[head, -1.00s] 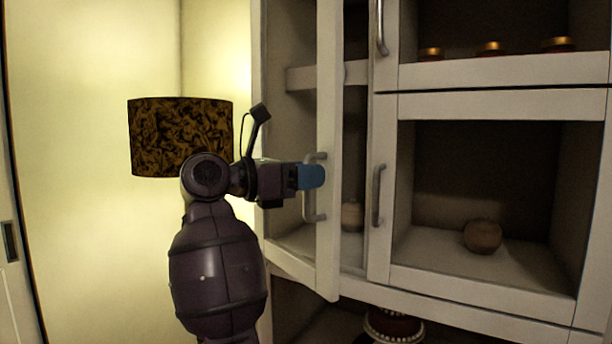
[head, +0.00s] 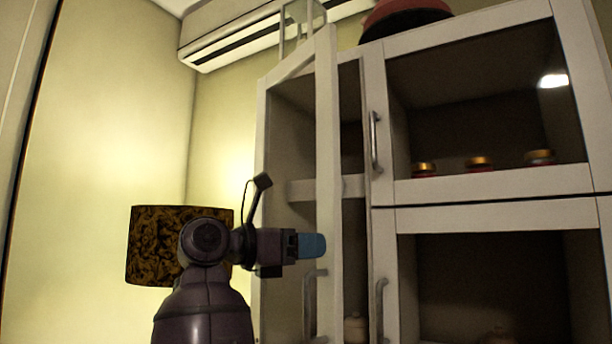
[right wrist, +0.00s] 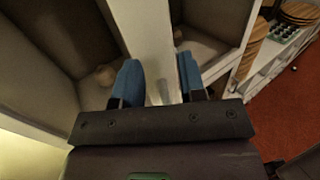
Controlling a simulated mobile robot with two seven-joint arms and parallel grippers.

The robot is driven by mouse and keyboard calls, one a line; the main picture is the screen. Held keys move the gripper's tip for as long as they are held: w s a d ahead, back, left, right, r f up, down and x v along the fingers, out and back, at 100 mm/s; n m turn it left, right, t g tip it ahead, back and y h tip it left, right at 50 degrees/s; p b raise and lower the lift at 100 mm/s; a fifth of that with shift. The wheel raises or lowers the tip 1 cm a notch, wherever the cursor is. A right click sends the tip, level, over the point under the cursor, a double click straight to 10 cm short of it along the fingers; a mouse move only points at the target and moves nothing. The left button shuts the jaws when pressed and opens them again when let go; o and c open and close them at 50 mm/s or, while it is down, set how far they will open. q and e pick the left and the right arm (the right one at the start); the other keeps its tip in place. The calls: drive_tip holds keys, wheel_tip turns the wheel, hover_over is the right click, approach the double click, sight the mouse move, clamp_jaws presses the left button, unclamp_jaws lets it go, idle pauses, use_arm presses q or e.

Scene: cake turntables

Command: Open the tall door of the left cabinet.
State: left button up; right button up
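The tall white door (head: 328,130) of the left cabinet stands swung outward, seen nearly edge-on in the head view, with the shelves behind it showing. Its metal handle (head: 311,305) is on the lower part of the door. My right gripper (head: 310,245) has blue fingertips and is beside the door, just above the handle in the head view. In the right wrist view the two blue fingers (right wrist: 160,80) are spread apart, with the white door edge (right wrist: 145,35) seen between and beyond them. Whether they touch the door cannot be told. My left gripper is not in view.
A dark patterned lampshade (head: 155,245) stands left behind my right arm. The neighbouring glass-fronted doors (head: 480,200) are closed, with jars (head: 480,163) inside. An air conditioner (head: 250,38) hangs above. Red floor (right wrist: 285,110) shows at right in the wrist view.

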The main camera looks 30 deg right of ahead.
sight(327, 174)
wheel_tip(327, 174, up, 12)
drive_tip(key=shift+r, duration=0.1)
idle(0.5)
